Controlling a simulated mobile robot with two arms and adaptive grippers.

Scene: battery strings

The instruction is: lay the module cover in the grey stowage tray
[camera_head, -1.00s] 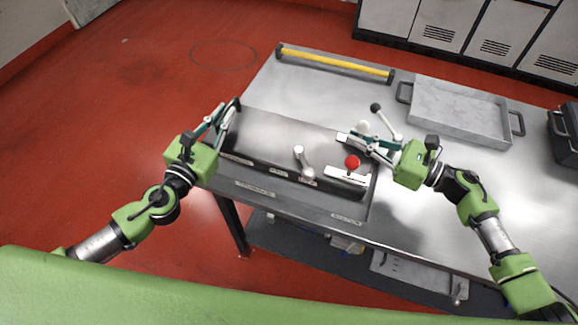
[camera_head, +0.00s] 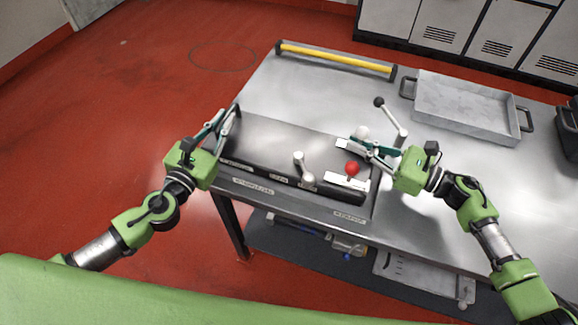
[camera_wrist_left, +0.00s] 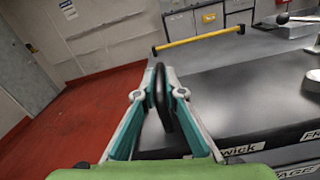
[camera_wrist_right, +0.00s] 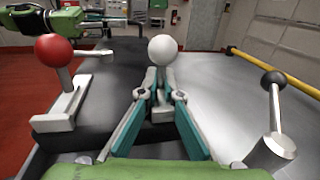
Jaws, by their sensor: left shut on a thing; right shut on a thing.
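The module cover seems to be the long dark box-like lid (camera_head: 270,140) on the table, with white labels along its front edge. My left gripper (camera_head: 232,112) is shut on a black loop handle at its left end; the handle (camera_wrist_left: 160,95) stands upright between the fingers in the left wrist view. My right gripper (camera_head: 362,146) is shut on the stem of a white ball knob (camera_wrist_right: 163,50) at the right end. The grey stowage tray (camera_head: 472,137) lies apart at the back right, empty, with dark side handles.
A red knob (camera_head: 352,168) and a pale lever (camera_head: 303,165) stand on the dark unit. A black-knobbed lever (camera_head: 392,118) stands just right of it. A yellow rail (camera_head: 337,60) crosses the table's back left. Bare tabletop (camera_head: 300,95) lies behind the unit.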

